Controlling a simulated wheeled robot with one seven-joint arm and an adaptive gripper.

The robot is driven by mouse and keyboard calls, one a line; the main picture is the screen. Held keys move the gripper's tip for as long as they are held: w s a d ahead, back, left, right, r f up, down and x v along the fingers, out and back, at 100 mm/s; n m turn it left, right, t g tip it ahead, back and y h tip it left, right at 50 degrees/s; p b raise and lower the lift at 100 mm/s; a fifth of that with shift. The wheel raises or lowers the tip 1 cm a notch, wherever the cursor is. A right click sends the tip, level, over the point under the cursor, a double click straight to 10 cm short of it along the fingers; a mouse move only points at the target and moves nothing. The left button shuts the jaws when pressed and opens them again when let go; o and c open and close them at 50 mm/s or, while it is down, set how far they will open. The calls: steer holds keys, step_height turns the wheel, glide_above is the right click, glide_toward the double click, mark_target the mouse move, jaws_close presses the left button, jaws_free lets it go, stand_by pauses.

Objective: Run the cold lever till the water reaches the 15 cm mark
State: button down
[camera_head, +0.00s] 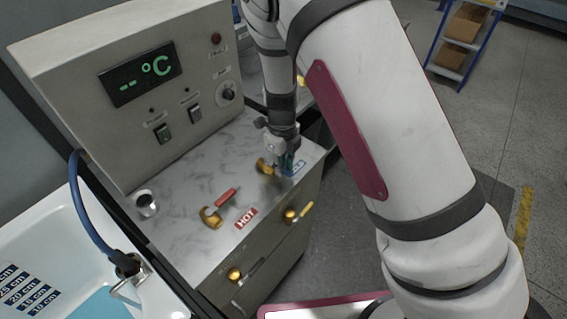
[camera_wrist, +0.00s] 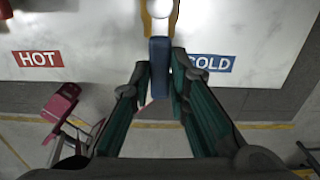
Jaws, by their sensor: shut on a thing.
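The cold lever has a blue handle (camera_wrist: 160,62) on a brass base (camera_head: 264,166). My gripper (camera_wrist: 160,74) has its teal fingers closed around the blue handle, beside the blue COLD label (camera_wrist: 210,63). In the head view my gripper (camera_head: 286,160) partly hides this lever. The white tub (camera_head: 60,215) is at the lower left, with light blue water (camera_head: 95,306) in it. Its depth marks (camera_head: 28,290) run from 10 cm up; the waterline against them is cut off by the picture's edge. A spout (camera_head: 128,286) hangs over the tub; I cannot make out a stream.
The red hot lever (camera_head: 226,195) stands left of the cold one, by its HOT label (camera_head: 246,218). The control panel display (camera_head: 140,75) shows dashes and °C. A metal cup-like fitting (camera_head: 146,203) is near the counter's left edge.

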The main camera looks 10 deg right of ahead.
steer(key=shift+s+m, duration=0.1)
steer(key=shift+m, duration=0.2)
steer(key=c, duration=1.5)
jaws_free()
steer(key=shift+a, duration=0.1)
steer(key=shift+r, duration=0.15)
step_height(320, 180, up, 12)
steer(key=shift+f, duration=0.1)
